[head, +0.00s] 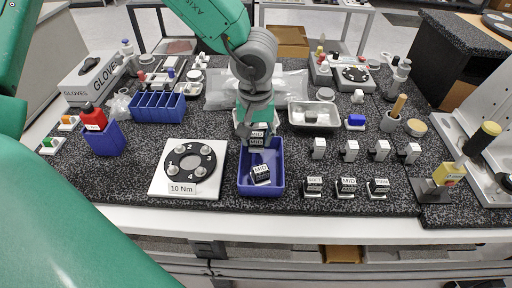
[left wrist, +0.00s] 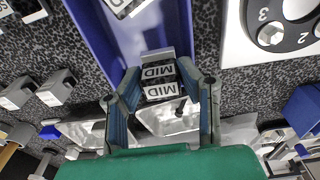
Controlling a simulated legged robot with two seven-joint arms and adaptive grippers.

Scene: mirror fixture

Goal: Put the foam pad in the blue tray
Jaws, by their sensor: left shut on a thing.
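My left gripper (head: 257,128) hangs over the back part of the blue tray (head: 244,186). It is shut on a dark foam pad (head: 257,142) with white MID labels. In the left wrist view the pad (left wrist: 160,82) sits between both fingers (left wrist: 160,88), and the blue tray (left wrist: 92,32) lies beyond it. Another dark block labelled MID (head: 261,177) lies tilted in the front part of the tray. I cannot tell whether the held pad touches the tray. My right gripper is not in view.
A white plate with a black numbered dial (head: 190,167) stands left of the tray. Labelled dark blocks (head: 346,187) and small grey holders (head: 350,151) stand to its right. A metal tray (head: 314,115) is behind, right. A blue divided bin (head: 158,106) is back left.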

